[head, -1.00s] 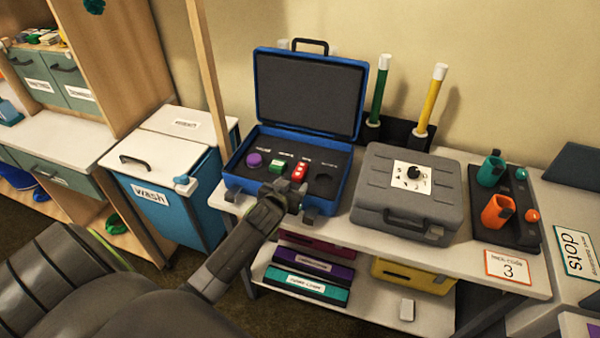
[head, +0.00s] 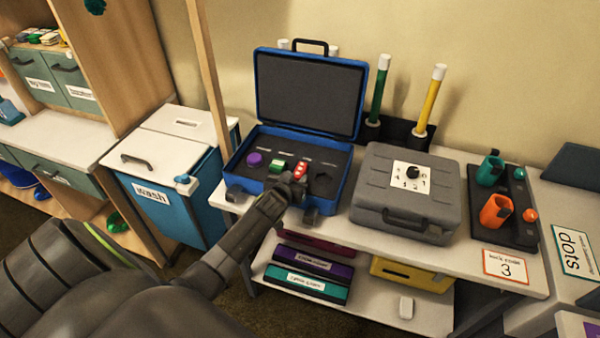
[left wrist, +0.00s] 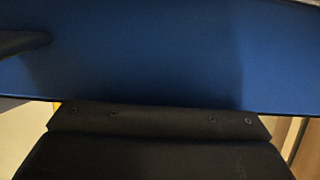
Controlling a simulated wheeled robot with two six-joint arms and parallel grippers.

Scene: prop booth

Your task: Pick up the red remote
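The red remote (head: 300,169) sits in the dark foam of the open blue case (head: 345,192) on the table. Its near end is partly covered by my left gripper in the head view. My left gripper (head: 290,186) is at the front of the case, just on the near side of the remote. Its fingers are small and dark there, so I cannot tell whether they are open or touch the remote. The left wrist view shows a blue surface, probably the case, close above the dark gripper body, and no remote. My right gripper is not in view.
A purple round object (head: 254,159) and a green object (head: 277,166) sit left of the remote in the foam. The case's raised lid (head: 308,92) stands behind. A closed grey case (head: 408,190) is close on the right. A blue wash bin (head: 170,205) stands left.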

